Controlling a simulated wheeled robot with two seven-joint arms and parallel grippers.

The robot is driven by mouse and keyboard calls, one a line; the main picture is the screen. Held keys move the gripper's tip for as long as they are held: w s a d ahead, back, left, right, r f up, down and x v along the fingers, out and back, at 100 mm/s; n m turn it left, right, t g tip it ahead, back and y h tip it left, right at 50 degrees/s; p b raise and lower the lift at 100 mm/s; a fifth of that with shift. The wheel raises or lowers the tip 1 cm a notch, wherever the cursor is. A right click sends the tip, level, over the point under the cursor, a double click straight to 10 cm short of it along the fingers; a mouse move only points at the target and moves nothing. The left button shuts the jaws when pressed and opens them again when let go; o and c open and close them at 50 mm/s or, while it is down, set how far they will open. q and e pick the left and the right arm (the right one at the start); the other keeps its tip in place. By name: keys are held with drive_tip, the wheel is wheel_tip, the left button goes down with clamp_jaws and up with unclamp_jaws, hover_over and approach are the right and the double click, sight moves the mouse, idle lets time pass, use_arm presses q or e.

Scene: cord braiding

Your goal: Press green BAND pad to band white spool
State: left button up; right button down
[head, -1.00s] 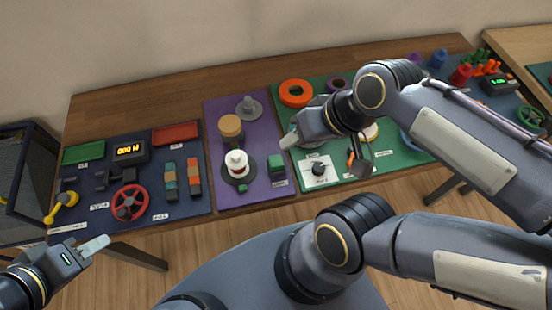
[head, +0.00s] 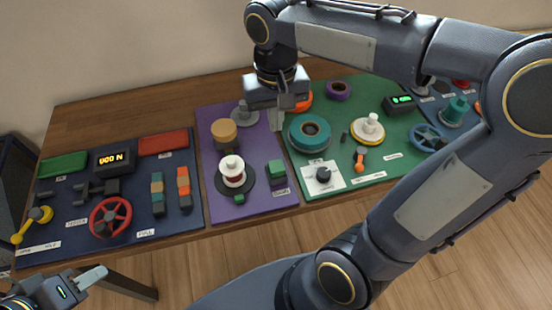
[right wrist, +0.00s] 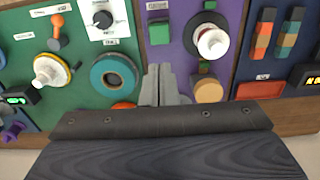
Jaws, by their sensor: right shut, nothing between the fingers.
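The green pad (head: 277,170) is a block on the right side of the purple panel, with a small label in front of it. It also shows in the right wrist view (right wrist: 158,32). The white spool (head: 232,168) stands upright on a dark disc left of the pad, with a dark red band around its lower part; it shows in the right wrist view (right wrist: 212,42). My right gripper (head: 278,122) is shut and empty, above the back of the purple panel, apart from the pad. My left gripper (head: 92,277) is off the table's front edge; its jaw opening is unclear.
A tan cylinder (head: 224,130) and a grey stand (head: 245,114) are behind the spool. A teal ring (head: 310,132) and white knob plate (head: 323,175) lie on the green panel to the right. The blue panel (head: 70,210) holds a red wheel (head: 110,217) and display.

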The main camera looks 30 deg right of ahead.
sight(276, 167)
use_arm(q)
drive_tip(key=shift+f+b, duration=0.55)
use_arm(e)
wheel_tip(276, 167, down, 14)
drive_tip(key=shift+f, duration=0.1)
